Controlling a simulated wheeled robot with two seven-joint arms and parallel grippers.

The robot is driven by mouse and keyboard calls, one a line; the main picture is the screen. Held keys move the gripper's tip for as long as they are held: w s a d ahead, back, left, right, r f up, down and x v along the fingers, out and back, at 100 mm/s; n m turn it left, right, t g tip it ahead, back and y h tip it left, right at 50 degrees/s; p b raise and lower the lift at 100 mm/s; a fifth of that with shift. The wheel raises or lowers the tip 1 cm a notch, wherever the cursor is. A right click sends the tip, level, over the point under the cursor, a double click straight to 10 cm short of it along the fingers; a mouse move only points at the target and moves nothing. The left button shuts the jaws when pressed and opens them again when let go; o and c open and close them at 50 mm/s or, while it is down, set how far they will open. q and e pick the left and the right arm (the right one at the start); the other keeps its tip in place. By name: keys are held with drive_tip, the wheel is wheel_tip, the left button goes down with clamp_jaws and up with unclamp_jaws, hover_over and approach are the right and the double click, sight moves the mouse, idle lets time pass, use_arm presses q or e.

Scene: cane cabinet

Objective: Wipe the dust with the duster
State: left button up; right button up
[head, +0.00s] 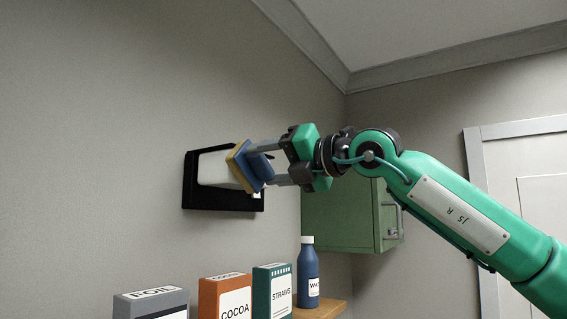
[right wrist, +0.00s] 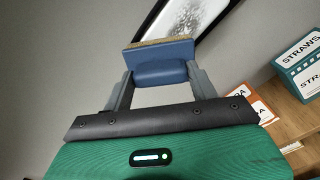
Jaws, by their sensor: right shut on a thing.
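The duster (head: 246,168) is a blue block with a yellowish pad on its far face. My right gripper (head: 267,164) is shut on its blue handle, and the pad faces the wall. In the right wrist view the duster (right wrist: 162,62) sits between both fingers. A black-framed white panel (head: 189,183) hangs on the wall just beyond the pad, which overlaps its right part. I cannot tell whether the pad touches it. The panel also shows in the right wrist view (right wrist: 186,18). My left gripper is out of view.
Below, a wooden shelf (head: 334,308) holds a grey FOIL box (head: 150,304), an orange COCOA box (head: 225,298), a teal STRAWS box (head: 272,291) and a blue bottle (head: 308,273). A green cabinet (head: 342,216) hangs behind my right wrist. The wall left of the panel is bare.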

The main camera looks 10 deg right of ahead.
drive_tip(key=shift+w+a, duration=0.2)
drive_tip(key=shift+w, duration=0.05)
drive_tip(key=shift+c, duration=0.5)
